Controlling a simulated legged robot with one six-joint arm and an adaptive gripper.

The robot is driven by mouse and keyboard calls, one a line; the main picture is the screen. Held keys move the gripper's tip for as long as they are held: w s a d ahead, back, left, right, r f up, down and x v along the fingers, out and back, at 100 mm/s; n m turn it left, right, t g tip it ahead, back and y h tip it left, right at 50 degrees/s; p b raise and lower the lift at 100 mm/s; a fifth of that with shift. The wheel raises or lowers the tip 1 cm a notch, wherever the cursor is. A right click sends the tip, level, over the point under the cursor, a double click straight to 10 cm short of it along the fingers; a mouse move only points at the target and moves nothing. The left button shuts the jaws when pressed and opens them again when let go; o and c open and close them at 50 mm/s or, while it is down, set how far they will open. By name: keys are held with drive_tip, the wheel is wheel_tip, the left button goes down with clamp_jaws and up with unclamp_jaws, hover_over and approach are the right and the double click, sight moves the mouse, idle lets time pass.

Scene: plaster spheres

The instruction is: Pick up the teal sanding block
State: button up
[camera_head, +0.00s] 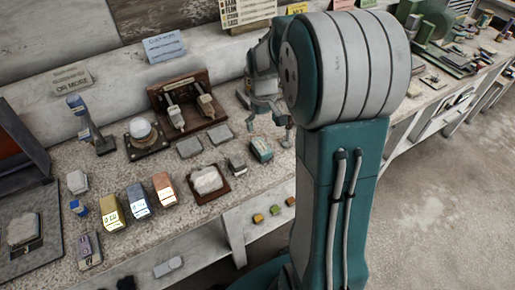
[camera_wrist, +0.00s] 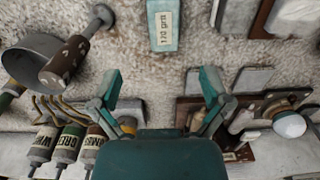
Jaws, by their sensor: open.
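The teal sanding block (camera_head: 261,150) sits on the speckled bench top, near the front edge and just below my gripper in the head view. In the wrist view the teal sanding block (camera_wrist: 162,25) is at the top centre, cut off by the frame edge, with a pale label on it. My gripper (camera_head: 268,122) hangs over the bench, partly hidden behind my arm. In the wrist view my gripper (camera_wrist: 161,85) has its two teal fingers spread apart with nothing between them. The block lies beyond the fingertips, not between them.
A small grey block (camera_head: 236,165) and a white lump on a brown tray (camera_head: 221,192) stand left of the block. Grey flat blocks (camera_head: 190,147) and a wooden rack (camera_head: 208,112) are behind. A metal scoop (camera_wrist: 38,58) and labelled bottles (camera_wrist: 68,147) show in the wrist view.

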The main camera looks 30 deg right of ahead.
sight(261, 145)
drive_tip(key=f, duration=0.2)
drive_tip(key=a+f, duration=0.1)
drive_tip(key=f, duration=0.1)
drive_tip(key=shift+f, duration=0.3)
drive_tip(key=f, duration=0.5)
drive_tip(key=shift+s+d+f, duration=0.1)
drive_tip(key=shift+d, duration=0.2)
drive_tip(key=shift+a, duration=0.15)
drive_tip(key=shift+c, duration=0.3)
drive_tip(key=c, duration=1.2)
